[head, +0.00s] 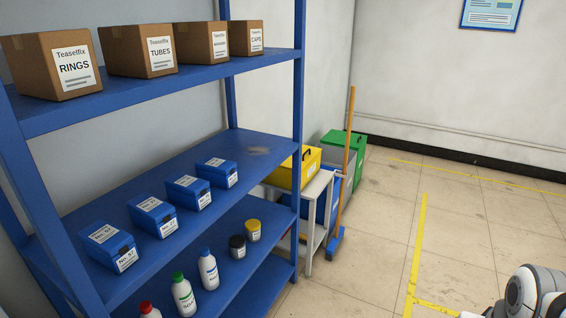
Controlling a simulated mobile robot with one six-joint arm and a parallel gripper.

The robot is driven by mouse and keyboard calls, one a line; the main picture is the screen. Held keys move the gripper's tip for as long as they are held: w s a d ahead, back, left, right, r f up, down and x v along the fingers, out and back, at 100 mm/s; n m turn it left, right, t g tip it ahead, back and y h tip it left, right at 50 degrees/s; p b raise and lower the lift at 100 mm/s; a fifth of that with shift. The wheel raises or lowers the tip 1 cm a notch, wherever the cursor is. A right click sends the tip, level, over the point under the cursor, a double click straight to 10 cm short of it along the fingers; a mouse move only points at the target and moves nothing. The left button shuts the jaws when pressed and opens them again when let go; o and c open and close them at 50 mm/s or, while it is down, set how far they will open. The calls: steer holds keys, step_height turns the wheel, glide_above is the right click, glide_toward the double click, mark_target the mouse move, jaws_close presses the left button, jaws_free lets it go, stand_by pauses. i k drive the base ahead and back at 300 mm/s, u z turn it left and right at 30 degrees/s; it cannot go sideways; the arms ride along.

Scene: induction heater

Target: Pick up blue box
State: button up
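Several small blue boxes with white labels stand in a row on the middle shelf of a blue rack in the head view. The nearest blue box (109,247) is at the left. A second blue box (152,216) and a third blue box (188,192) follow along the shelf. The farthest blue box (217,172) is nearest the shelf's right end. All look closed and upright. My gripper is not in view. Only a white and grey part of my arm shows at the lower right corner, well away from the boxes.
The blue rack (150,99) holds cardboard boxes (140,50) above and bottles (183,296) and jars below. Right of it stand a small table with a yellow case (287,172), a broom (346,150) and a green-lidded bin (346,142). Floor (480,225) at right is clear.

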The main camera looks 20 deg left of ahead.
mark_target(192, 193)
steer(key=z, duration=0.05)
steer(key=i, duration=2.7)
steer(key=u, duration=4.15)
steer(key=i, duration=1.05)
steer(key=z, duration=0.1)
